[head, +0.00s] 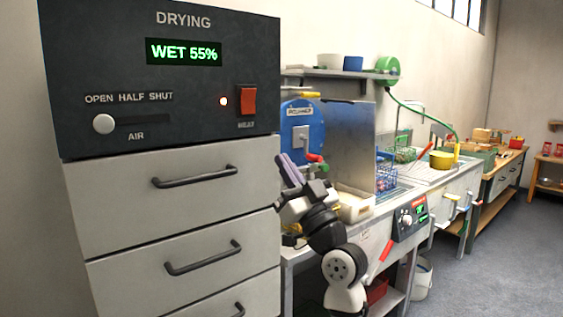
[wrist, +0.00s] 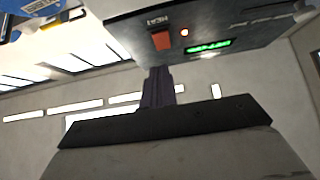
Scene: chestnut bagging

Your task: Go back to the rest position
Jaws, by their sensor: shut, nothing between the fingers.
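My gripper (head: 288,162) is raised in front of the bench, just right of the drying cabinet (head: 171,230). Its purple fingers point up and are together, with nothing between them. In the wrist view the fingers (wrist: 157,76) stand shut below the underside-up picture of the drying panel. The panel shows a green display (head: 184,52) reading WET 55%, a red heat switch (head: 248,100) with a lit lamp beside it, and an air slider knob (head: 104,124) at the left end, under OPEN.
A blue machine (head: 303,125) with a red handle stands behind my gripper. The floor (head: 500,255) at the right is clear.

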